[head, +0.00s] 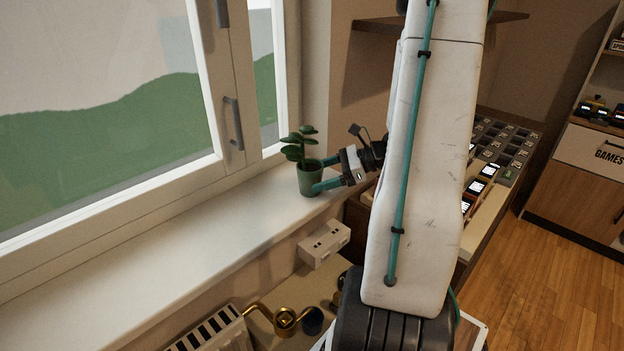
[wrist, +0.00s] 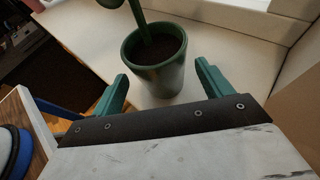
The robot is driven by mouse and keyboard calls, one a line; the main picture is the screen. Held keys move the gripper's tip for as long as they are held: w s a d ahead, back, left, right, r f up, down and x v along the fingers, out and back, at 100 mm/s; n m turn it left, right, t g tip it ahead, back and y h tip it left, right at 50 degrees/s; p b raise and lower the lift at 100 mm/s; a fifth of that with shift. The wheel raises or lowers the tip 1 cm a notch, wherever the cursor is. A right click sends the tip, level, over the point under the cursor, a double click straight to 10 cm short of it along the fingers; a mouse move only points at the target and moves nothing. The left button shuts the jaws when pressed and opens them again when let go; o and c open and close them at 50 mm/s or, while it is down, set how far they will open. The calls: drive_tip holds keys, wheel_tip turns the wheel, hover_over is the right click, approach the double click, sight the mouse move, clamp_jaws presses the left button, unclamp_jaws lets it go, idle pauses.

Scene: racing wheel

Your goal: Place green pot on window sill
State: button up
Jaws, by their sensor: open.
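The green pot (head: 309,180) with a leafy plant stands upright on the white window sill (head: 200,236), near its far right end by the window corner. My gripper (head: 322,174) is at the pot's right side with its teal fingers pointing at it. In the wrist view the pot (wrist: 155,62) stands on the sill (wrist: 225,62), just ahead of and between the two spread fingertips of my gripper (wrist: 162,78). The gripper is open, and gaps show between the fingers and the pot. The plant's top is cut off in the wrist view.
The window with its handle (head: 234,122) rises behind the sill. A wooden table with small devices (head: 485,180) stands to the right. The sill's near left stretch is clear.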

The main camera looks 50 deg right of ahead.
drive_tip(key=v, duration=0.8)
drive_tip(key=shift+s+d, duration=0.2)
drive_tip(key=shift+s, duration=0.05)
drive_tip(key=shift+r, duration=0.1)
idle(0.8)
